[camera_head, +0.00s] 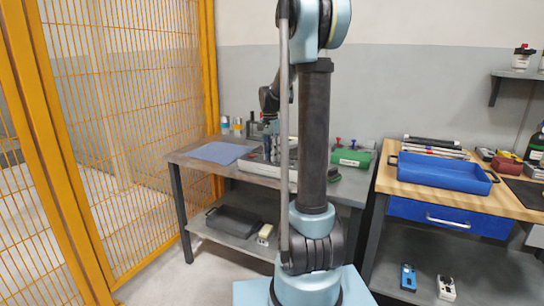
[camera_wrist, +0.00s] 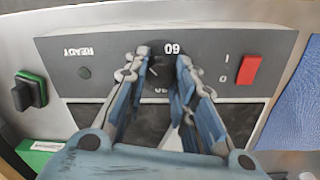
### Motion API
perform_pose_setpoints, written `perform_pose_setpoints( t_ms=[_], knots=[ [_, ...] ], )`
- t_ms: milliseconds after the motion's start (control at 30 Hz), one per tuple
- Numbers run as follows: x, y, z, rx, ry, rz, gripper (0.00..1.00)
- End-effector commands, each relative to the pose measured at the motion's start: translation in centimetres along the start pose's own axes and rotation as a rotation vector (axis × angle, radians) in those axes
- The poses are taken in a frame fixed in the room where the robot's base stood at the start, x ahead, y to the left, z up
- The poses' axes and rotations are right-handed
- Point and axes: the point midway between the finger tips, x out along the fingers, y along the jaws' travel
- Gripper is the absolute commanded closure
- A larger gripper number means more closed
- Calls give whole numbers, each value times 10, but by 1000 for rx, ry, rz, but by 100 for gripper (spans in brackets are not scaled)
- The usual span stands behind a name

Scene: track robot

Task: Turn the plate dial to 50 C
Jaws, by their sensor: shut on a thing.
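The plate's dark control panel (camera_wrist: 215,60) fills the upper middle of the wrist view, and its lettering appears turned over. The dark round dial (camera_wrist: 160,71) sits between my fingertips; its pointer is too hidden to read. A two-digit mark shows just above the dial, and another is partly covered below it. My gripper (camera_wrist: 164,60) is shut on the dial, one finger on each side. In the head view my gripper (camera_head: 271,146) is at the plate (camera_head: 262,167) on the grey bench, with the dial hidden.
A red switch (camera_wrist: 248,70) is right of the dial and a green-based black knob (camera_wrist: 30,91) is left. A blue mat (camera_head: 219,152) lies left of the plate. A green box (camera_head: 351,158) stands right. A blue tray (camera_head: 440,173) sits on the wooden bench.

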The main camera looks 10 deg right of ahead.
Motion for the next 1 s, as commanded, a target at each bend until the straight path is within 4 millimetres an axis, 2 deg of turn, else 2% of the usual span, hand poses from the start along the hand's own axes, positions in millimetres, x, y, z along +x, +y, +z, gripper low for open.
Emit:
perform_pose_setpoints(
  t_ms=[467,500,567,1000],
  knots=[
    [0,0,-2,13,2,1,99],
    [0,0,-2,13,2,1,67],
    [0,0,-2,13,2,0,54],
    [-6,0,-1,12,0,0,54]
  ],
)
